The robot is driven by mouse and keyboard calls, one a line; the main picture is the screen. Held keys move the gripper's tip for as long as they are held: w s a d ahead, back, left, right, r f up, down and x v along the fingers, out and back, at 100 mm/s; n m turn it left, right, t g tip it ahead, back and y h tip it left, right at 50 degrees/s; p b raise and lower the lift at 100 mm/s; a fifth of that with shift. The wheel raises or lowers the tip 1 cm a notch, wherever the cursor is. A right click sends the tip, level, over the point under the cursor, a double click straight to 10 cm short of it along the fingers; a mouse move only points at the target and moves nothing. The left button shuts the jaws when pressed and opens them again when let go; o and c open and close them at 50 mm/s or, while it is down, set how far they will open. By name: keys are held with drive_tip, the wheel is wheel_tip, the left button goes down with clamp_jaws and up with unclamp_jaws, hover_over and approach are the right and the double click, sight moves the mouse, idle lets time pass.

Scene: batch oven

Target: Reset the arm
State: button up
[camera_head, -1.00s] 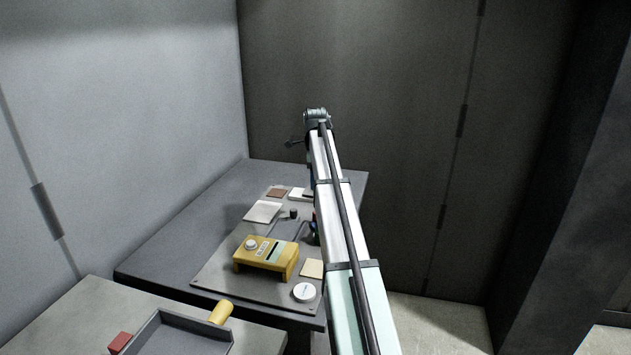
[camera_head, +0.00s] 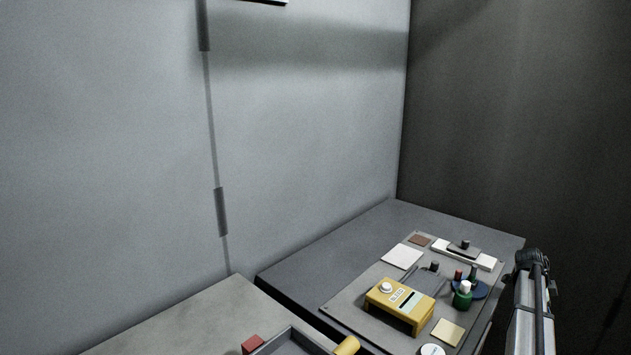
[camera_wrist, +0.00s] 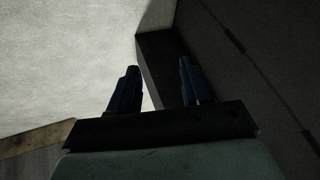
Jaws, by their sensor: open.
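My gripper (camera_wrist: 157,85) shows in the wrist view with its two dark fingers apart and nothing between them. Beyond the fingers are a pale floor and a dark upright surface. In the head view part of my arm shows at the lower right edge, beside the dark table (camera_head: 330,255). The gripper's fingers cannot be made out in the head view.

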drive_tip(key=s+d+f+n+h, duration=0.2)
drive_tip(key=s+d+f+h, duration=0.1)
drive_tip(key=s+d+f, duration=0.6)
drive_tip(key=s+a+f+n+h, duration=0.1)
drive_tip(key=s+f+n, duration=0.4)
drive_tip(key=s+f, duration=0.5)
drive_tip(key=s+a+f+n+y, duration=0.25)
drive_tip(key=a+f, duration=0.45)
drive_tip(key=a, duration=0.4)
drive_tip(key=s+a+f+n+y, duration=0.1)
drive_tip(key=a+f+n, duration=0.35)
drive_tip(key=a, duration=0.75)
drive_tip(key=s+a+f+n+y, duration=0.1)
drive_tip(key=s+a+f+y, duration=0.1)
drive_tip(key=a+f, duration=0.75)
drive_tip(key=s+a+n+g+y, duration=0.1)
drive_tip(key=s+a+n+g, duration=0.1)
drive_tip(key=s+a, duration=0.5)
drive_tip(key=s+a+f+n+g+y, duration=0.1)
drive_tip(key=s+a+n, duration=0.3)
drive_tip(key=a, duration=1)
drive_tip(key=s+a+n+g+y, duration=0.3)
drive_tip(key=s+a, duration=0.7)
drive_tip(key=a, duration=0.1)
drive_tip(key=shift+s+a+f+n+g, duration=0.15)
drive_tip(key=shift+a+f+n+g, duration=0.15)
drive_tip(key=shift+a+n, duration=0.1)
drive_tip(key=shift+d, duration=0.1)
